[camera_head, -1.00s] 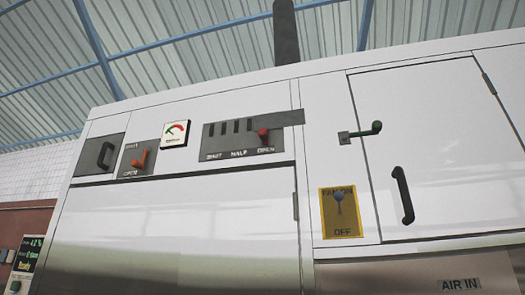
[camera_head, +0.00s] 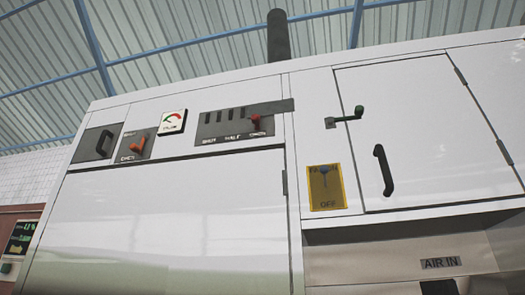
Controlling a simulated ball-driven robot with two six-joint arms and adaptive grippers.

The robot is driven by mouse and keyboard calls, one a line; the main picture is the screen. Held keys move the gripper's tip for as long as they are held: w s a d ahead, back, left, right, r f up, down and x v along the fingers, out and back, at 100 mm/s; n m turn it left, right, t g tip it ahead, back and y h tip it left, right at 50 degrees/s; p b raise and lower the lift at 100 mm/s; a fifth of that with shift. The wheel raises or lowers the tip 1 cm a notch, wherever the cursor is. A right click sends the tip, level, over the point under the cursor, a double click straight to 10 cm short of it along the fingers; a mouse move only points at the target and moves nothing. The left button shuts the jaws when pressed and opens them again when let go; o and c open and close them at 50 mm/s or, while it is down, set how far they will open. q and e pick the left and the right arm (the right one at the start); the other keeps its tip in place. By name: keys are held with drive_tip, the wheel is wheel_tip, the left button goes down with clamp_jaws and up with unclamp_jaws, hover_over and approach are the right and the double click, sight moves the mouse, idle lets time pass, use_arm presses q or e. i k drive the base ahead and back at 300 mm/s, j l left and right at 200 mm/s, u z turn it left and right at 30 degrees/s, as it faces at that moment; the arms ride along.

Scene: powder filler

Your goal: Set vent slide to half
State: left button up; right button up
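The vent slide is a grey plate (camera_head: 222,122) with dark slots on the upper front of a white machine. Its labels read SHUT, HALF and OPEN from left to right. The slide's red knob (camera_head: 255,121) stands above the OPEN label at the right end of the panel. A grey strip sticks out past the panel's right end. Neither of my grippers is in view, and nothing touches the knob.
An orange lever (camera_head: 136,146) and a gauge (camera_head: 172,121) sit left of the slide. To the right are a yellow fan switch (camera_head: 326,188), a green latch handle (camera_head: 350,116) and a door with a black handle (camera_head: 384,170). An AIR IN label (camera_head: 441,263) is lower right.

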sight(256, 119)
drive_tip(key=i+j+z, duration=0.1)
drive_tip(key=i+z, duration=0.15)
drive_tip(key=z, duration=0.2)
drive_tip(key=i+j+z, duration=0.15)
drive_tip(key=z, duration=0.3)
drive_tip(key=i+j, duration=0.05)
drive_tip(key=i, duration=0.05)
